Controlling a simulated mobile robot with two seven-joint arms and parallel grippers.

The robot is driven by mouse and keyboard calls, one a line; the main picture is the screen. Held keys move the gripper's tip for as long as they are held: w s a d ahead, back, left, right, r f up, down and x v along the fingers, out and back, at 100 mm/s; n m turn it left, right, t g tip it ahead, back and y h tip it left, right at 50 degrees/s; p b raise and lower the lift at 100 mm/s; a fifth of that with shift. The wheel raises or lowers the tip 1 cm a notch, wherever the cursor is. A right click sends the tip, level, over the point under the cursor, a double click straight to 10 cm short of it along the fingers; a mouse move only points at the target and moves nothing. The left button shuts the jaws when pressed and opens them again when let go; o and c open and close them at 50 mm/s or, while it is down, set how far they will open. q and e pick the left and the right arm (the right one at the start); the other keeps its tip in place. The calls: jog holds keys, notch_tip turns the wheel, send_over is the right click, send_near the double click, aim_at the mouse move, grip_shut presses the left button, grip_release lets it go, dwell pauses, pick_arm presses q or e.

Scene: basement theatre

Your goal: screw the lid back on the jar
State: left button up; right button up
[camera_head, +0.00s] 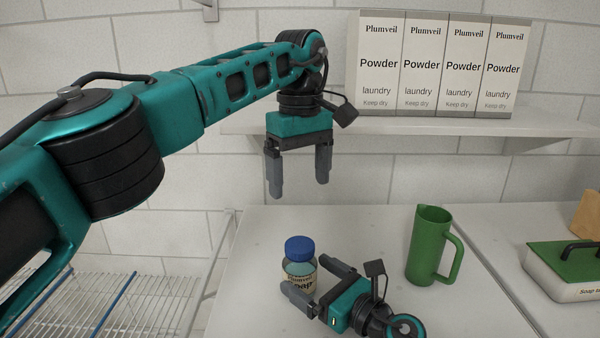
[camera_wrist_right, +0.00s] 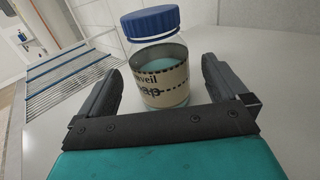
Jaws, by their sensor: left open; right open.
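The jar (camera_head: 299,272) stands upright on the white table, a clear body with a beige soap label. A blue lid (camera_head: 299,248) sits on its top; I cannot tell how tightly. In the right wrist view, the jar (camera_wrist_right: 163,84) and its blue lid (camera_wrist_right: 150,22) are just beyond and between my fingers. My right gripper (camera_head: 317,281) is open, low beside the jar, with its fingers pointing towards it. My left gripper (camera_head: 298,191) is open and empty, pointing down, well above the table and above the jar in the picture.
A green pitcher (camera_head: 428,246) stands right of my right gripper. A wall shelf (camera_head: 540,128) with several Plumveil powder boxes (camera_head: 430,62) is behind. A wire rack (camera_head: 120,303) is at the left. A green-lidded soap box (camera_head: 566,270) is at the right.

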jog(key=v, duration=0.7)
jog(key=shift+s+d, duration=0.2)
jog(key=shift+d, duration=0.05)
